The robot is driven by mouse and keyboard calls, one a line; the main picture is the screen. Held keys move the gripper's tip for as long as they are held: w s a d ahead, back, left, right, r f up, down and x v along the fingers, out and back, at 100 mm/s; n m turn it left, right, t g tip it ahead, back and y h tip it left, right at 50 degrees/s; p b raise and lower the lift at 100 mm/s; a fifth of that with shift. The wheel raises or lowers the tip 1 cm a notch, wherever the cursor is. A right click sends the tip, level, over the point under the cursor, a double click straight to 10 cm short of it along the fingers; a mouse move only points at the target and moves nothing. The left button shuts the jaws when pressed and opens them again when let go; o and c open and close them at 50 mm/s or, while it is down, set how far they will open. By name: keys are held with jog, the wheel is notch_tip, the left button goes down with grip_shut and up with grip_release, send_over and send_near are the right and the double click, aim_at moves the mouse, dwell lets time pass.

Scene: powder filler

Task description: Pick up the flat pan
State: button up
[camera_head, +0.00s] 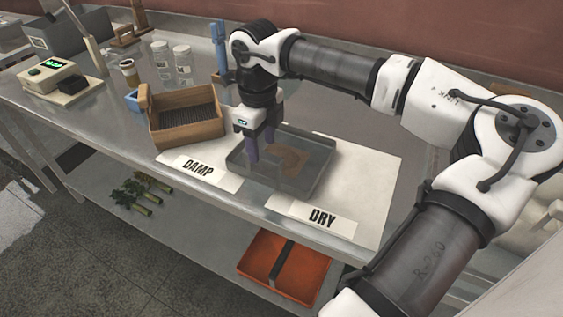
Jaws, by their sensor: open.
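The flat pan (318,173) is a shallow grey rectangular tray with a brown patch on its floor. It rests on the pale mat behind the DAMP and DRY labels. My gripper (259,144) points down at the pan's left side. Its two purplish fingers are apart, with nothing visibly held between them. The nearer finger overlaps the pan's left part in the picture. I cannot tell whether the fingers touch the pan or straddle its wall. My wrist and fingers hide part of the pan's back left edge.
A wooden sieve box (187,119) stands close left of the pan. The DAMP label (198,171) and DRY label (316,217) lie in front. Jars (183,62) and a scale (58,84) stand farther left. A red tray (268,262) sits on the lower shelf. The mat (375,185) is clear at right.

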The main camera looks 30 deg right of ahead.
aim_at(262, 154)
notch_tip(262, 154, down, 6)
jog(key=shift+r+b, duration=0.1)
jog(key=shift+b, duration=1.1)
jog(key=shift+c, duration=0.4)
grip_shut()
